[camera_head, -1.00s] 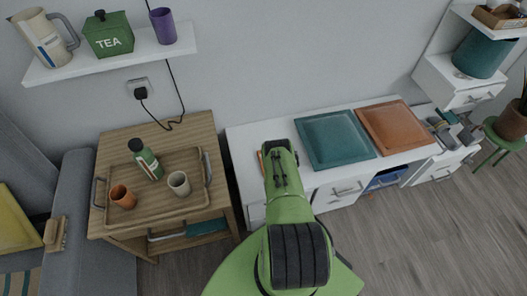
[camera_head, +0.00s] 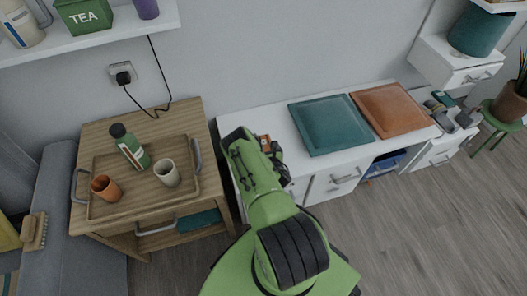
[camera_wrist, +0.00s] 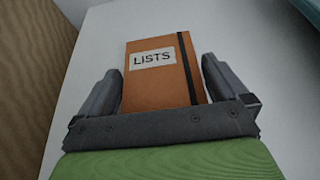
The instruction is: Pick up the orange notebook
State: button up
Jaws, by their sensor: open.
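The orange notebook (camera_wrist: 158,88) lies on the white desk top, with a white "LISTS" label and a dark elastic band down its right side. In the wrist view my gripper (camera_wrist: 160,75) is open, with one dark finger on each side of the notebook. I cannot tell whether the fingers touch it. In the head view only a small orange part of the notebook (camera_head: 264,141) shows beside my green arm, and my gripper (camera_head: 280,160) is partly hidden by the arm.
A wooden side table (camera_head: 95,132) with a tray, bottle and two cups stands left. A wall shelf (camera_head: 110,30) hangs above.

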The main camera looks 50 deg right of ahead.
jog(key=c, duration=0.8)
